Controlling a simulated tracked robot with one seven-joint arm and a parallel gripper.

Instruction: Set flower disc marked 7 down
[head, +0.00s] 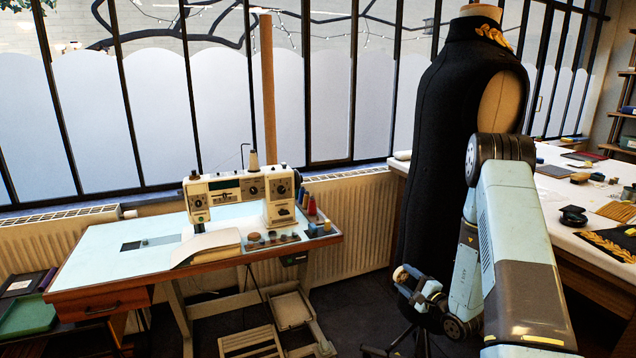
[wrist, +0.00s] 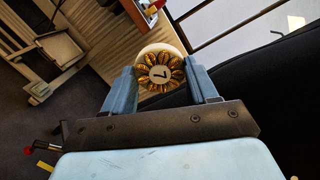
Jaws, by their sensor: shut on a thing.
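The flower disc marked 7 (wrist: 160,72) is a pale round disc with a ring of golden petals around a white centre that bears the number. In the wrist view it sits between the two blue fingers of my gripper (wrist: 163,80), which is shut on it. In the head view my gripper (head: 413,280) hangs low, in front of the dark dress form, with the disc (head: 401,274) a small pale shape at its tip. The disc is held in the air, apart from any table.
A black dress form (head: 440,130) stands right behind my arm. A sewing table (head: 110,275) with a sewing machine (head: 240,195) and small items is at left. A white table (head: 560,215) at right holds a black embroidered piece (head: 610,248) and tools. Dark floor lies between.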

